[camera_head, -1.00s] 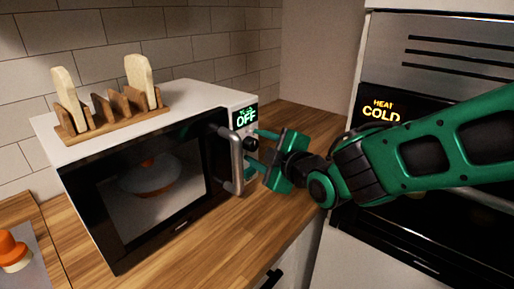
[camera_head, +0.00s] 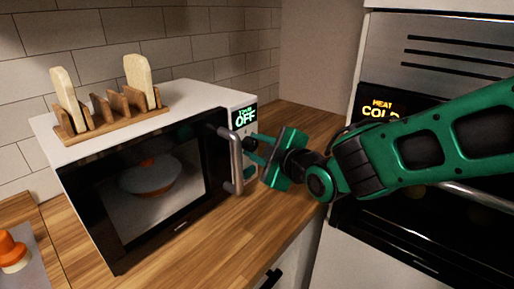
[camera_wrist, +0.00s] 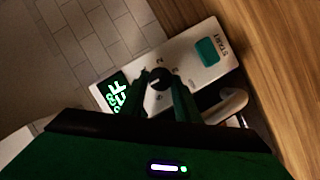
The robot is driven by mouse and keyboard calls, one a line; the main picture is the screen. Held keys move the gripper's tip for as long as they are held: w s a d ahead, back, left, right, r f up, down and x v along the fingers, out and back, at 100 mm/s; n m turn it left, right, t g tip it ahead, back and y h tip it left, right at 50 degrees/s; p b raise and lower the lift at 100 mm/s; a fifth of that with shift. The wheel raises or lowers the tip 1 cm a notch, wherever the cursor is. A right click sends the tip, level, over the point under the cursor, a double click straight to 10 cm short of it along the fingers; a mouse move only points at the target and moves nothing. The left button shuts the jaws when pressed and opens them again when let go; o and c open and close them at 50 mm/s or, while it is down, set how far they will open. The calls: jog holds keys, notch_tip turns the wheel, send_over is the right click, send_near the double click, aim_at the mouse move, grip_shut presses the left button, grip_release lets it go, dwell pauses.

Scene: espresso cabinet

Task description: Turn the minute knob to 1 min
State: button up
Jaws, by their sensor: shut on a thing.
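The minute knob is a small black round dial (camera_wrist: 158,79) on the microwave's white control panel, with small numbers around it. In the head view the knob (camera_head: 249,143) is partly hidden by my gripper. My gripper (camera_head: 256,149) is shut on the knob, coming from the right; in the wrist view its green fingers (camera_wrist: 162,92) lie on both sides of the dial. A green display (camera_head: 245,116) above the knob reads OFF, with a smaller line above it. The knob's pointer is too small to read surely.
The microwave door handle (camera_head: 236,162) stands just left of my gripper. A START button (camera_wrist: 207,51) is on the panel. A toast rack (camera_head: 110,118) stands on top of the microwave. The oven (camera_head: 430,60) is at the right. The wooden counter (camera_head: 215,220) in front is clear.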

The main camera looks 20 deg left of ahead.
jog(key=m+g, duration=0.2)
jog(key=m, duration=0.2)
jog(key=shift+w+d+r+g, duration=0.15)
jog(key=shift+w+r+g, duration=0.1)
jog(key=shift+w+g, duration=0.15)
jog(key=m, duration=0.1)
jog(key=m+g, duration=0.1)
jog(key=m+g+y, duration=0.1)
jog(key=shift+w+d+r+m, duration=0.1)
jog(key=shift+w+m, duration=0.15)
jog(key=shift+m, duration=0.05)
jog(key=shift+r, duration=0.1)
dwell(0.3)
jog(key=o, duration=1)
jog(key=shift+g, duration=0.3)
jog(key=shift+o, duration=0.2)
jog(key=v, duration=1)
jog(key=shift+d, duration=0.4)
jog(key=shift+s, duration=0.2)
